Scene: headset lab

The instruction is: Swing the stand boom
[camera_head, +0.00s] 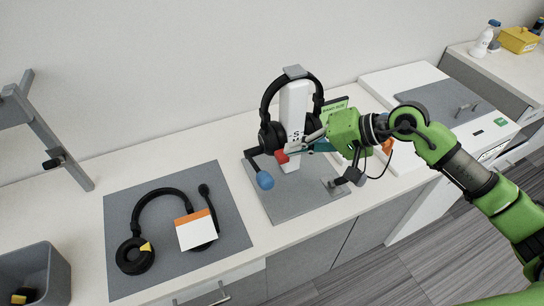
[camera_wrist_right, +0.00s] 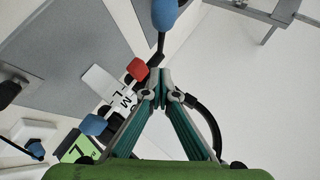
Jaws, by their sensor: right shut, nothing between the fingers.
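The white stand column (camera_head: 293,110), marked with letters, rises from a grey base plate (camera_head: 300,207); a black headset (camera_head: 268,105) hangs on it. A dark boom with a blue tip (camera_head: 265,180) points toward the front left; the blue tip also shows at the top of the right wrist view (camera_wrist_right: 165,14). A red knob (camera_head: 281,157) sits by the column, and in the wrist view it is just left of my fingertips (camera_wrist_right: 137,69). My right gripper (camera_head: 290,153) is shut and empty, its tips close to the boom's rod; contact is unclear. My left gripper is not seen.
A grey mat (camera_head: 120,215) at left holds another black headset (camera_head: 135,255) and an orange-white card (camera_head: 197,230). A grey bin (camera_head: 58,270) stands front left, a grey frame (camera_head: 50,135) behind it. A white machine (camera_head: 385,85) is right of the stand.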

